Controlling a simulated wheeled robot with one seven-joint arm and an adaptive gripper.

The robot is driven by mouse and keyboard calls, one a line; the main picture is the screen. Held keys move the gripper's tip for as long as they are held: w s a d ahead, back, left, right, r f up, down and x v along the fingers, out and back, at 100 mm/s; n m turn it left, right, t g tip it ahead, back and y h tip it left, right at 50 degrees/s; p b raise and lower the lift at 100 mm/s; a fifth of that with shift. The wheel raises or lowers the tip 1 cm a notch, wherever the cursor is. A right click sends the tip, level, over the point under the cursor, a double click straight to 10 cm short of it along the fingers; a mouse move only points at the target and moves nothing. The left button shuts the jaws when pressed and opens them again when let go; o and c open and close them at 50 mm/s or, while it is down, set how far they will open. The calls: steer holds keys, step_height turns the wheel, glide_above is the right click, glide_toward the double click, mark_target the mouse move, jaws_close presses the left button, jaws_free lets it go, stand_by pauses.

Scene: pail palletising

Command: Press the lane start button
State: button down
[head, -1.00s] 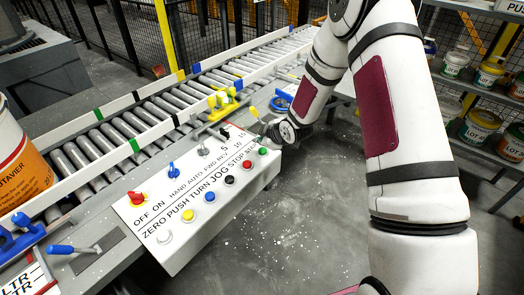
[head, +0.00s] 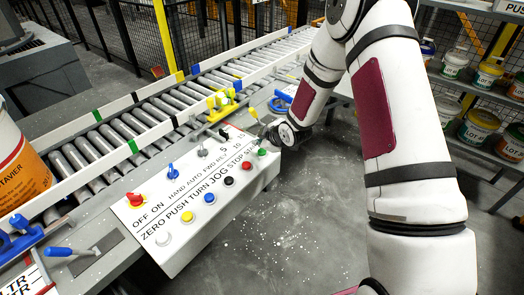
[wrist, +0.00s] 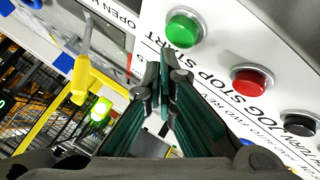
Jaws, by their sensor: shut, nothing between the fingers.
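The control panel (head: 160,222) is a white sloped box beside the roller conveyor, with a row of coloured buttons. The green button (wrist: 184,28) sits by the printed word START in the wrist view; it also shows at the right end of the row in the head view (head: 262,152). The red button (wrist: 251,82) by STOP is beside it. My gripper (wrist: 165,72) is shut and empty, its dark green fingers together. In the wrist view the fingertips appear just below and left of the green button. Whether they touch the panel cannot be told.
A black button (wrist: 299,124) is further along the row. A yellow handle (wrist: 88,78) stands near my fingers. The roller conveyor (head: 165,112) runs behind the panel. A shelf with pails (head: 487,75) stands at the right. The floor in front is clear.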

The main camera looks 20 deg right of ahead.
steer(key=shift+f, duration=0.1)
stand_by(0.5)
steer(key=shift+f, duration=0.35)
